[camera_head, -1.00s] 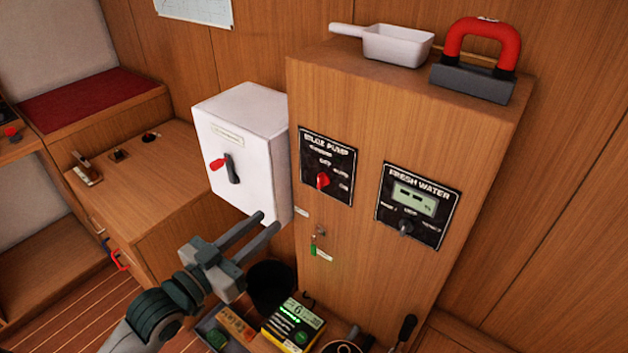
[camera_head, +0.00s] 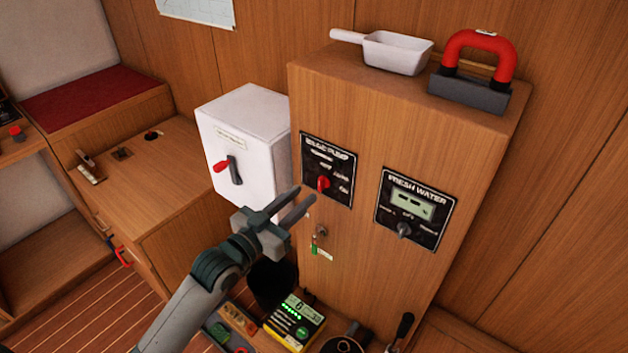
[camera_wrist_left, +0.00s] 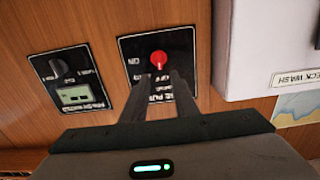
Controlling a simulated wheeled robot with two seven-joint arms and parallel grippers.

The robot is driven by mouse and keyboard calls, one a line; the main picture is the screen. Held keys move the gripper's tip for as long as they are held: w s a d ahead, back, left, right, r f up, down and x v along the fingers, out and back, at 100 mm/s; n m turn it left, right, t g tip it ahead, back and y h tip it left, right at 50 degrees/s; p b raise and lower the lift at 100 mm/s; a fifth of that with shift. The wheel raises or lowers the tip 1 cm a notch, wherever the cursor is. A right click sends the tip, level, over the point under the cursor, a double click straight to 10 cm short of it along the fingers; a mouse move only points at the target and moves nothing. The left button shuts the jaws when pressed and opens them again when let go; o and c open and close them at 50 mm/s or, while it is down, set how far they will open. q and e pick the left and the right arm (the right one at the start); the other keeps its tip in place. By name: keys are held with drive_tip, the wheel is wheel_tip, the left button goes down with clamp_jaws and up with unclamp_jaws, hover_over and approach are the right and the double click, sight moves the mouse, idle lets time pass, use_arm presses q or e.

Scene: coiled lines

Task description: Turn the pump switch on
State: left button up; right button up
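The black bilge pump panel (camera_head: 342,158) is on the front of the wooden cabinet, with a red rotary knob (camera_head: 323,183) near its lower left. The knob also shows in the left wrist view (camera_wrist_left: 158,60), just beyond my fingertips; which label it points to I cannot tell. My left gripper (camera_head: 304,196) is just below and left of the knob in the head view, its fingers parted with nothing between them. In the wrist view its fingertips (camera_wrist_left: 160,77) overlap the panel's labels. It looks apart from the knob. My right gripper is out of view.
A fresh water panel (camera_head: 411,207) with its own dark knob sits to the right. A white box (camera_head: 245,145) with a red-and-black handle juts out at left. A key with a green tag (camera_head: 318,240) hangs below. A yellow-black meter (camera_head: 294,322) stands lower down.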

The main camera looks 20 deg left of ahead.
sight(319, 181)
use_arm(q)
drive_tip(key=p+x, duration=0.1)
drive_tip(key=x, duration=0.5)
drive_tip(key=shift+c, duration=0.7)
clamp_jaws()
